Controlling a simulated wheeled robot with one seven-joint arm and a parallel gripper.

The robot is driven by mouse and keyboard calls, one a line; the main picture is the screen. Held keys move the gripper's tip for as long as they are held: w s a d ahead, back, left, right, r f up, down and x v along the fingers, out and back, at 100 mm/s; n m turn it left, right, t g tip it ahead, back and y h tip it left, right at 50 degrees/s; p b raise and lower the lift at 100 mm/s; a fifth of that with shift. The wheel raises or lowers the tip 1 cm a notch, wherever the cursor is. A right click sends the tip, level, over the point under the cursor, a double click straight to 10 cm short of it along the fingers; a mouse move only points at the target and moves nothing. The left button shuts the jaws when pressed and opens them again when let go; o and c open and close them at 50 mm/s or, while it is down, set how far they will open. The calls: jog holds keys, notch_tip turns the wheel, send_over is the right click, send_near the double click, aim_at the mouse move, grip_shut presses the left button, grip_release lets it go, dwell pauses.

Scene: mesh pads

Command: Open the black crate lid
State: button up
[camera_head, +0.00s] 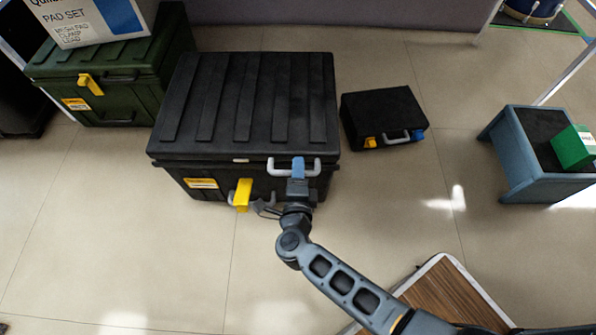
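The large black crate (225,183) stands on the floor left of centre. Its ribbed black lid (245,100) lies down over the body, with a thin dark seam along the front. A yellow latch (242,195) hangs on the front, left of a pale grey handle (279,172). A blue latch (298,168) points upward at that handle. My gripper (265,208) is low in front of the crate, just right of the yellow latch and below the handle. Its fingers are small and dark against the crate, so their opening and any contact are unclear.
A green crate (115,88) at left carries a white box (90,18). A small black case (383,118) stands right of the large crate. A blue-grey stand (515,155) with a green box (573,147) is at right. Floor left of my arm is clear.

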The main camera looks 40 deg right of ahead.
grip_shut()
jog(key=shift+r, duration=0.15)
dwell(0.4)
